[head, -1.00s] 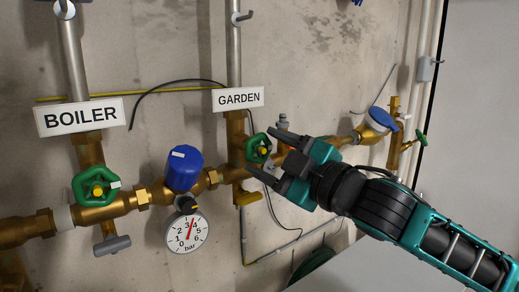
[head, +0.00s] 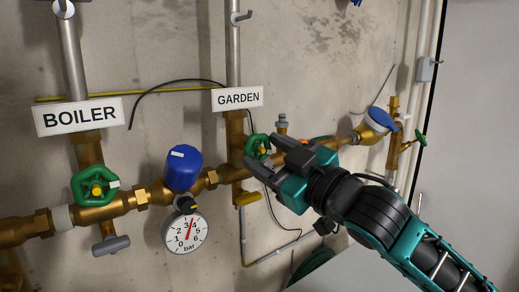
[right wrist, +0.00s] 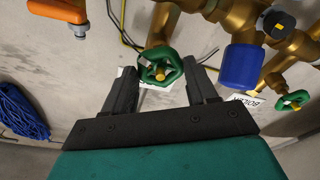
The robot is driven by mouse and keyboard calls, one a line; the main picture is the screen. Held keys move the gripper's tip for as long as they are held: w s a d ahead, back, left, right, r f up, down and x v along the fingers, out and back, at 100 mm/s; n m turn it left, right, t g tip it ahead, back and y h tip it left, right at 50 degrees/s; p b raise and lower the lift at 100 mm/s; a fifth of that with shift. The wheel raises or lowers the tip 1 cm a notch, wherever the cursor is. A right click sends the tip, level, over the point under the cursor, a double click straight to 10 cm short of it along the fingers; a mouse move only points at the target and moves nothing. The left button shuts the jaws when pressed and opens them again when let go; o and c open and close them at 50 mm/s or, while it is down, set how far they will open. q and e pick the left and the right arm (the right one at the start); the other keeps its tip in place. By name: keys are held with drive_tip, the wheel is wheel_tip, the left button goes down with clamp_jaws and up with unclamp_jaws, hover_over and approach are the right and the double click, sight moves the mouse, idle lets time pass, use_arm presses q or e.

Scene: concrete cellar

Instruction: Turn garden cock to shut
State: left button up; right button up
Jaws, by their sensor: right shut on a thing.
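The garden cock is a green handwheel (head: 254,142) on a brass branch right below the GARDEN sign (head: 237,98). In the right wrist view the green wheel (right wrist: 170,58) with its yellow hub shows between the fingertips. My right gripper (head: 260,151) reaches in from the right, with one finger on each side of the wheel, shut on it. The fingers also show in the right wrist view (right wrist: 161,74). In the head view they partly cover the wheel's right and lower edge. My left gripper is out of view.
The boiler wheel (head: 96,187), also green, sits at the left under the BOILER sign (head: 80,116). A blue-capped regulator (head: 184,168) and a pressure gauge (head: 187,232) stand between. A blue-faced meter (head: 379,119) is right.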

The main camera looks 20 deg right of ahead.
drive_tip(key=m+p, duration=0.1)
drive_tip(key=m, duration=0.2)
drive_tip(key=shift+a+h, duration=0.1)
drive_tip(key=shift+h, duration=0.2)
drive_tip(key=shift+m+t+h, duration=0.3)
drive_tip(key=shift+m, duration=0.8)
drive_tip(key=shift+m+p, duration=0.65)
drive_tip(key=shift+m, duration=0.25)
drive_tip(key=m+h, duration=0.1)
drive_tip(key=m, duration=0.2)
drive_tip(key=shift+a+m, duration=0.1)
drive_tip(key=shift+m, duration=0.2)
